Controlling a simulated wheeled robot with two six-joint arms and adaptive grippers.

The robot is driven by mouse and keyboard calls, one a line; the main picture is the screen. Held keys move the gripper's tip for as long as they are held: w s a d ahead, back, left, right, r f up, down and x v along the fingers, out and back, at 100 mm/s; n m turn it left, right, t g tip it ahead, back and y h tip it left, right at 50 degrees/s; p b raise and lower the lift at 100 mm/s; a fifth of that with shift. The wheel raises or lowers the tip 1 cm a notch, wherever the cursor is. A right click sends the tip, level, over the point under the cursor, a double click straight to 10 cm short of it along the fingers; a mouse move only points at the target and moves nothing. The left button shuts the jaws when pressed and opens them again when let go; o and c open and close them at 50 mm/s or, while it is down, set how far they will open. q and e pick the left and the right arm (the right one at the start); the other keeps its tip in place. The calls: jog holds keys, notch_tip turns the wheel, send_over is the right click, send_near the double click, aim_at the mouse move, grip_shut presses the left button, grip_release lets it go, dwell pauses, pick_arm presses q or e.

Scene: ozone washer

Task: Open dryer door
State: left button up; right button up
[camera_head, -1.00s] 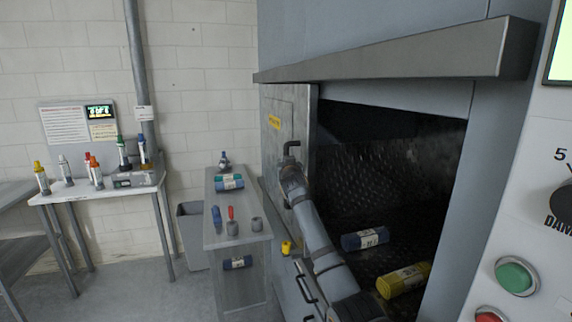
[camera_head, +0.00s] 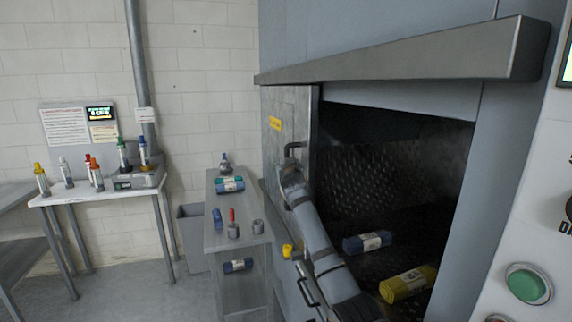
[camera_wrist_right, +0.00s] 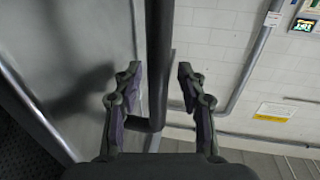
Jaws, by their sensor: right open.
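The dryer door (camera_head: 272,155) is a grey metal panel with a yellow label, standing at the left side of the dark opening. Its dark bar handle (camera_head: 293,148) sticks out near the door's right edge. My right arm reaches up from the bottom to this handle, and my right gripper (camera_head: 289,174) is at it. In the right wrist view, the handle bar (camera_wrist_right: 159,60) runs between the two spread fingers of the gripper (camera_wrist_right: 158,90), with gaps on both sides. The dryer's drum interior (camera_head: 400,190) is visible. My left gripper is not in view.
A blue roll (camera_head: 367,242) and a yellow roll (camera_head: 408,284) lie in the drum. A metal hood (camera_head: 410,58) overhangs the opening. A small grey table (camera_head: 240,192) with tools stands left of the dryer. A green button (camera_head: 528,284) is at right.

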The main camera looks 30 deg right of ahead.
jog(key=shift+s, duration=0.1)
jog(key=v, duration=1.2)
